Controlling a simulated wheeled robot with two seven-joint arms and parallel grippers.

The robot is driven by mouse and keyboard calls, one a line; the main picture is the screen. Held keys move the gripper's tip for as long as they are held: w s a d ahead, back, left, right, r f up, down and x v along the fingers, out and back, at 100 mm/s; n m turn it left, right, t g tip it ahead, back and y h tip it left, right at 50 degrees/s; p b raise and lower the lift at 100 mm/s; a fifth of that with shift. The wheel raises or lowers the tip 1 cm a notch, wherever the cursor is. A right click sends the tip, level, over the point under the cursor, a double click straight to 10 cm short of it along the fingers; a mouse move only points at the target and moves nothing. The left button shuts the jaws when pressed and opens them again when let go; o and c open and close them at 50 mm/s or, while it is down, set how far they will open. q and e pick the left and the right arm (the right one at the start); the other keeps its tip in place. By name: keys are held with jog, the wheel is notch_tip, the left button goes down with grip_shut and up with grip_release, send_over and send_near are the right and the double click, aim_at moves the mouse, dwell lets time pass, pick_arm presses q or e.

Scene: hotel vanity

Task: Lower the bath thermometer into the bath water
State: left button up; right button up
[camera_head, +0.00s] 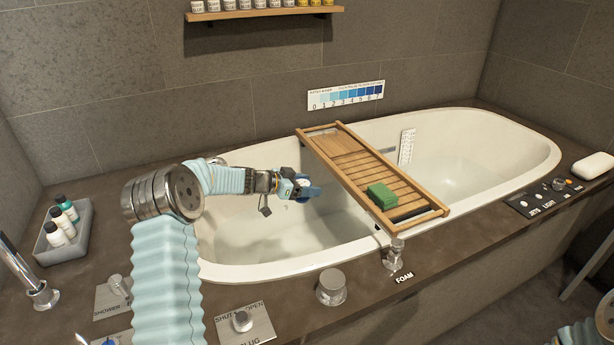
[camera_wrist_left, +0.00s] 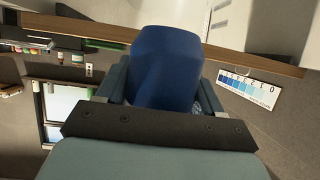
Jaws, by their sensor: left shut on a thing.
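My left gripper (camera_head: 300,187) is shut on a blue thing, which I take to be the bath thermometer (camera_head: 313,192). It hangs over the left half of the white bathtub (camera_head: 285,268), left of the wooden caddy. In the left wrist view the thermometer (camera_wrist_left: 166,68) is a rounded blue body between the fingers (camera_wrist_left: 160,90). The bath water (camera_head: 290,230) is pale and lies low in the tub, apparently below the thermometer with a gap. My right gripper is not in view.
The wooden caddy (camera_head: 345,158) spans the tub and carries a green sponge (camera_head: 382,196). A tap (camera_head: 394,254) and a round knob (camera_head: 331,288) stand on the near rim. A grey tray of bottles (camera_head: 80,238) sits at left.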

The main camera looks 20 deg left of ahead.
pick_arm(q)
notch_tip(320, 180, down, 18)
jog(key=b, duration=0.5)
dwell(0.3)
jog(key=o, duration=1.2)
jog(key=shift+f, duration=0.1)
jog(key=shift+s, duration=0.1)
jog(key=v, duration=1.2)
